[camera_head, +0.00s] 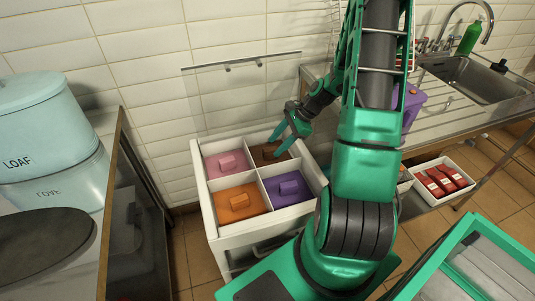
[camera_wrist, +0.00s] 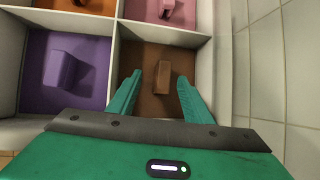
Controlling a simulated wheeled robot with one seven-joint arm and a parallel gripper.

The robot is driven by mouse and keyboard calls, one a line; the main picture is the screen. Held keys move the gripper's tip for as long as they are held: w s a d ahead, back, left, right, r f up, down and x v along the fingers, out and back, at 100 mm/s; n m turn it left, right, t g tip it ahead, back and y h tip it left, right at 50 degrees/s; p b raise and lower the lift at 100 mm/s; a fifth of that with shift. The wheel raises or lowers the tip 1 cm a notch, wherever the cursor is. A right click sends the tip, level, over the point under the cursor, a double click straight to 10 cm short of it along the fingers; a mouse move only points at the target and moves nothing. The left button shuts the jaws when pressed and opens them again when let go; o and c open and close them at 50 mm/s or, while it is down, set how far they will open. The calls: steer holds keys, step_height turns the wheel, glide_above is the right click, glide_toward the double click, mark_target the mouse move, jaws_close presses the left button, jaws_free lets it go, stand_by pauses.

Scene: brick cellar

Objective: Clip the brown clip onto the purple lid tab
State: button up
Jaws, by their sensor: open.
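A white box with four compartments stands by the tiled wall. A brown block (camera_wrist: 162,77), seemingly the brown clip, sits upright in its brown-floored back-right compartment (camera_head: 262,158). A purple block (camera_head: 289,187) sits on the purple floor of the front-right compartment; it also shows in the wrist view (camera_wrist: 61,70). A purple container (camera_head: 412,103), partly hidden by my arm, stands on the counter; I cannot make out a lid tab on it. My gripper (camera_wrist: 160,76) is open and empty over the brown compartment, with its fingers on either side of the brown block.
The front-left compartment holds an orange block (camera_head: 238,202), the back-left a pink block (camera_head: 228,162). Thin white dividers (camera_wrist: 117,60) separate them. The tiled wall is close behind the box. A white tray (camera_head: 416,187) with red packs is at right, below the sink (camera_head: 480,80).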

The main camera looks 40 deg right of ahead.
mark_target(272, 148)
steer(key=shift+w+d+x, duration=0.15)
steer(key=shift+x, duration=1.2)
steer(key=shift+w+d+x, duration=0.15)
steer(key=shift+x, duration=1.15)
jaws_close()
